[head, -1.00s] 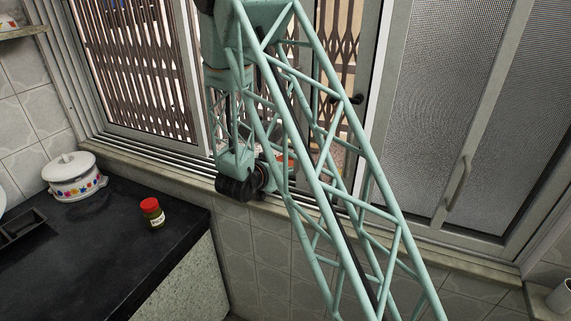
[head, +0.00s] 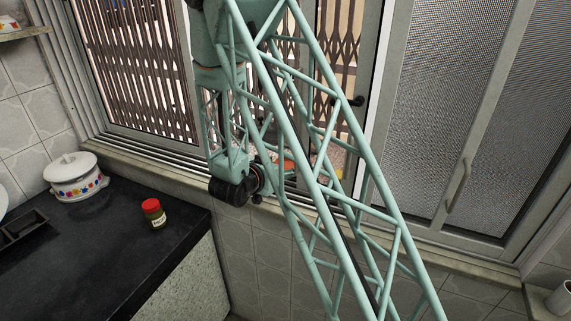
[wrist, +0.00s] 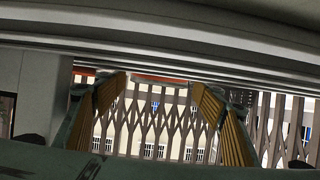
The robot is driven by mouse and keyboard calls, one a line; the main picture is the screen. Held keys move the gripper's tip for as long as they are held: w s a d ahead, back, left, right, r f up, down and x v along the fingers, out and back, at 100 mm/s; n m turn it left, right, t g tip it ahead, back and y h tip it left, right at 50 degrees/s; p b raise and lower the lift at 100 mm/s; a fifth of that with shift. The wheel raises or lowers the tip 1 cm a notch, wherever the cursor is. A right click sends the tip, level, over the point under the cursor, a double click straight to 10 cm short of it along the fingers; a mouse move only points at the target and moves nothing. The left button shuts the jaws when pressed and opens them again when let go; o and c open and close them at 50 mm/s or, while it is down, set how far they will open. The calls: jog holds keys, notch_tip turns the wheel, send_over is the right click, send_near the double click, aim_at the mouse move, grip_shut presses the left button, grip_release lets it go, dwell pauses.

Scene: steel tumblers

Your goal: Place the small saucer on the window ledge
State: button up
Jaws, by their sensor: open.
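The window ledge (head: 150,173) is a pale stone strip under the sliding window, partly hidden behind my arm. My gripper (wrist: 158,84) is open in the wrist view, with a ribbed, yellowish finger on each side and nothing clearly held between them. In the head view, its wrist end is at the ledge, and the fingers are largely hidden by my arm's lattice. A thin red strip (wrist: 160,79) shows between the fingertips in the wrist view; I cannot tell what it is. I cannot make out the small saucer in either view.
A black counter (head: 110,245) at left bears a white lidded pot (head: 75,182) and a red-capped jar (head: 153,213). Window rails (wrist: 200,45) cross above the fingers in the wrist view. A folding lattice grille (head: 135,70) stands behind the glass.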

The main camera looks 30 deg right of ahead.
jog(key=shift+p+v, duration=0.7)
jog(key=shift+v, duration=3.8)
jog(key=shift+w+a+r+t+y, duration=0.3)
jog(key=shift+w+a+r+y, duration=0.15)
jog(key=shift+a+r+y, duration=0.25)
jog(key=s+a+r+n+y, duration=0.3)
jog(key=s+a+r+y, duration=0.25)
jog(key=a+r, duration=0.3)
jog(key=s+a+r+n+y, duration=0.35)
jog(key=s+a+r, duration=0.25)
jog(key=a+r, duration=0.3)
jog(key=s+d+r+n+g, duration=0.1)
jog(key=s+d+r, duration=0.1)
jog(key=s, duration=0.9)
jog(key=s+d+r+n+g, duration=0.1)
jog(key=s+d+r+g, duration=0.1)
jog(key=s, duration=1)
jog(key=s+d+r+n+g, duration=0.1)
jog(key=s+d+r+n, duration=0.1)
jog(key=s, duration=1)
jog(key=shift+r+g, duration=0.25)
jog(key=shift+g, duration=0.15)
